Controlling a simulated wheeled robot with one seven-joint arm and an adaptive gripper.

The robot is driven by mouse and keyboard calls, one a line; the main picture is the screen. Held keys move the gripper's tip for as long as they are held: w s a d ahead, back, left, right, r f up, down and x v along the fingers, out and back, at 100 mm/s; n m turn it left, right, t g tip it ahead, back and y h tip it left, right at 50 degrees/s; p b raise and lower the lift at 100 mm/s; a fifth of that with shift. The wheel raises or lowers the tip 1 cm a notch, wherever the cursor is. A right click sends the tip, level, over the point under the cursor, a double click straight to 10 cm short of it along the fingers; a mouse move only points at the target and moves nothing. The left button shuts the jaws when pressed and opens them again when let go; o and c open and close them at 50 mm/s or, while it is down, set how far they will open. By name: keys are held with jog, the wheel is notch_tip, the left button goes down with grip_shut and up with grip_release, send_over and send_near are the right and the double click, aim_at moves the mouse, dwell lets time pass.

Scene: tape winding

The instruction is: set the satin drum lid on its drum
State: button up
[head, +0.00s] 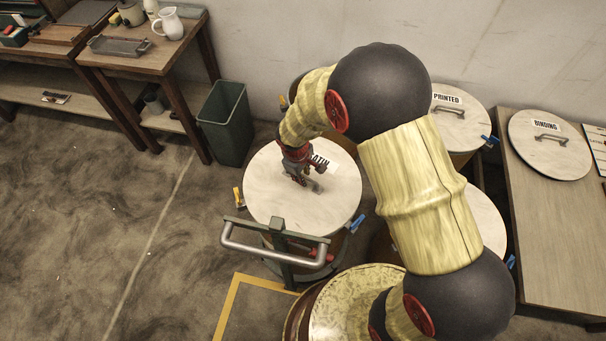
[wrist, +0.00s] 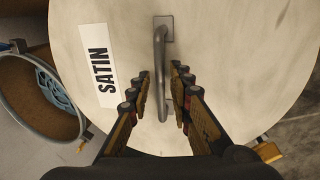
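The satin lid (head: 270,205) is a pale round disc, lying level on top of a brown drum (head: 337,248) in the head view. In the wrist view the lid (wrist: 225,50) fills most of the picture, with its SATIN label (wrist: 103,66) left of a grey bar handle (wrist: 160,50). My gripper (wrist: 162,80) is open, with its fingers on both sides of the handle and small gaps showing. In the head view my gripper (head: 302,180) is over the lid's middle and hides part of the handle and label. How exactly the lid's rim meets the drum is hidden.
An open drum (wrist: 40,65) with blue contents stands beside the lid in the wrist view. The PRINTED lid (head: 460,118) is at the back; the BINDING lid (head: 535,150) lies on a right-hand table (head: 560,240). A steel bar (head: 272,252) stands in front; a green bin (head: 225,120) stands behind left.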

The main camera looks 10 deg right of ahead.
jog(key=shift+o, duration=0.5)
jog(key=shift+s+f, duration=0.1)
jog(key=shift+r, duration=0.45)
notch_tip(320, 180, up, 11)
jog(key=s+a, duration=0.1)
jog(key=shift+s+a, duration=0.2)
jog(key=shift+s, duration=0.05)
